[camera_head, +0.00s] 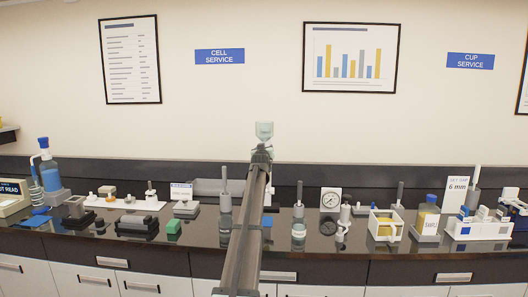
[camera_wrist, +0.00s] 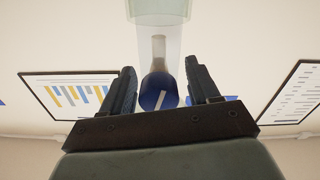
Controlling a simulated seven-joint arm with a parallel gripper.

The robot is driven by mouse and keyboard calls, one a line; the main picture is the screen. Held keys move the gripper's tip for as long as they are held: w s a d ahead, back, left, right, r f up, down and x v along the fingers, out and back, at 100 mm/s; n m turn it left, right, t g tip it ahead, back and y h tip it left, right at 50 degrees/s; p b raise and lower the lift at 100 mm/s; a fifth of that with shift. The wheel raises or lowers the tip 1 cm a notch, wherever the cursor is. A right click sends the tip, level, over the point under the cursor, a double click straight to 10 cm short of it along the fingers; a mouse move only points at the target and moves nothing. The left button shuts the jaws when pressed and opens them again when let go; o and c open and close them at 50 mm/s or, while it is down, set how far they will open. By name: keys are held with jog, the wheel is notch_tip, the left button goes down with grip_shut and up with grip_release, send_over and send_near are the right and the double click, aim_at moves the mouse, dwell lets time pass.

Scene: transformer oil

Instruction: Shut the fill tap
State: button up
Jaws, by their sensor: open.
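The fill tap shows in the wrist view as a round blue knob (camera_wrist: 158,93) with a slanted white line on its face. A pale grey stem (camera_wrist: 158,48) runs from it towards a clear vessel (camera_wrist: 160,14) at the top of the picture. My gripper (camera_wrist: 159,72) is open, with one dark finger on each side of the knob and a visible gap on both sides. In the head view, my gripper (camera_head: 261,152) is just below the clear vessel (camera_head: 264,131), and my arm hides the tap there.
Below, a dark bench (camera_head: 330,245) carries many items. A round gauge (camera_head: 331,200) and a white bin (camera_head: 386,225) stand right of my arm. A blue-capped bottle (camera_head: 48,171) stands far left. The air around the vessel is clear, with framed charts (camera_head: 350,57) on the wall behind.

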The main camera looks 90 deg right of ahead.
jog(key=shift+c, duration=0.3)
jog(key=c, duration=1)
jog(key=shift+m, duration=2.2)
jog(key=o, duration=1.1)
jog(key=shift+c, duration=0.2)
jog(key=shift+a, duration=0.1)
jog(key=a, duration=1.3)
jog(key=shift+a, duration=0.3)
